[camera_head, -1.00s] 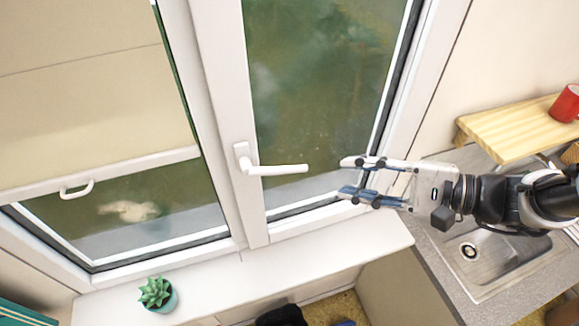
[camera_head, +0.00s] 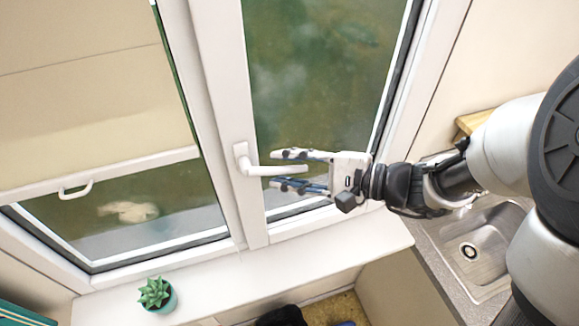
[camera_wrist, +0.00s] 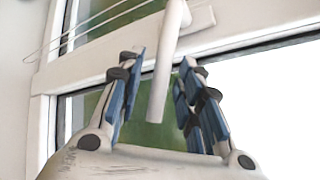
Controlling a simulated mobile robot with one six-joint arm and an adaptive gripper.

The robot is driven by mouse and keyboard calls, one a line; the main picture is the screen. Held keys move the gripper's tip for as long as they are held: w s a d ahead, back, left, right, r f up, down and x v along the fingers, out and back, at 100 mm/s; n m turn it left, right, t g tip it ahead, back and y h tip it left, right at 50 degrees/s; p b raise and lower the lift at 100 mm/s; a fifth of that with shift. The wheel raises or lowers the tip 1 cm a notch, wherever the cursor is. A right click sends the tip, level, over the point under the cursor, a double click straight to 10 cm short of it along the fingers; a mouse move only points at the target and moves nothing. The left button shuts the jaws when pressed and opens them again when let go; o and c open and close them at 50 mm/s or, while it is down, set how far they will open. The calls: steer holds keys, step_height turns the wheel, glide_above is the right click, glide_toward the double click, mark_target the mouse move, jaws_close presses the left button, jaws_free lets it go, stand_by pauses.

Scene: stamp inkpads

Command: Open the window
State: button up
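The window (camera_head: 315,90) has a white frame and a white lever handle (camera_head: 252,167), which points to the right, about level, in the head view. The sash looks closed. My gripper (camera_head: 280,170) is open at the free end of the handle. In the wrist view the handle (camera_wrist: 160,85) reaches in between the two blue-padded fingers (camera_wrist: 150,95), with a gap on both sides.
A left pane with a beige blind (camera_head: 85,90) and a small pull handle (camera_head: 76,190) is beside the window. A potted succulent (camera_head: 157,294) stands on the sill (camera_head: 240,275). A sink (camera_head: 475,250) and a wooden shelf (camera_head: 472,122) are on the right, partly behind my arm.

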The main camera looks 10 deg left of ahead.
steer(key=shift+c, duration=0.3)
jaws_close()
stand_by(0.4)
